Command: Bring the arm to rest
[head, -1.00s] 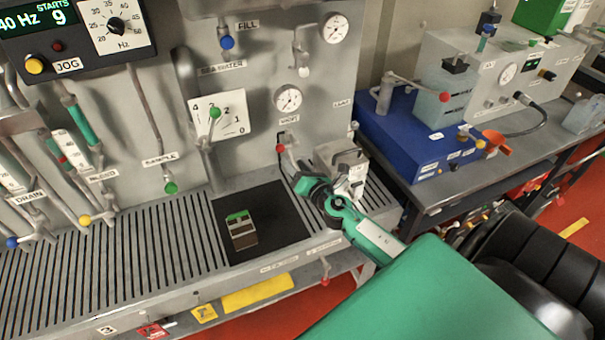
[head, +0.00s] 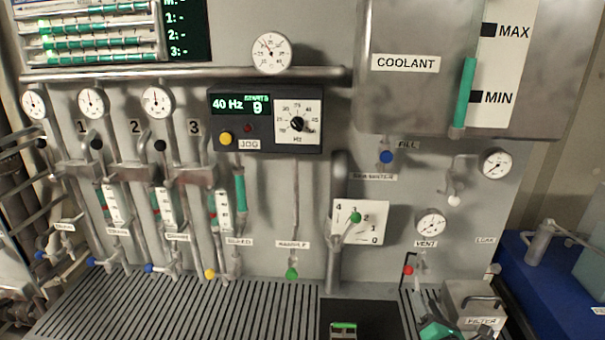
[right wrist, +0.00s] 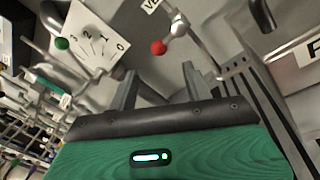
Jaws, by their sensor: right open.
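My right gripper (head: 436,331) shows only in part at the bottom edge of the head view, just left of the filter box. In the right wrist view its two grey fingers (right wrist: 160,76) stand apart with nothing between them. The red vent knob (right wrist: 158,47) is beyond the fingertips, seen through the gap and not held. In the head view this red knob (head: 408,270) is above and left of the gripper. The rest of my right arm is below the head view's frame. My left gripper is in neither view.
The filter box (head: 473,305) stands close right of the gripper. A dark mat (head: 375,318) with a small green-topped block (head: 343,329) lies left of it. The slatted bench (head: 190,310) is clear. Valves and gauges line the panel; a blue unit (head: 545,275) is at right.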

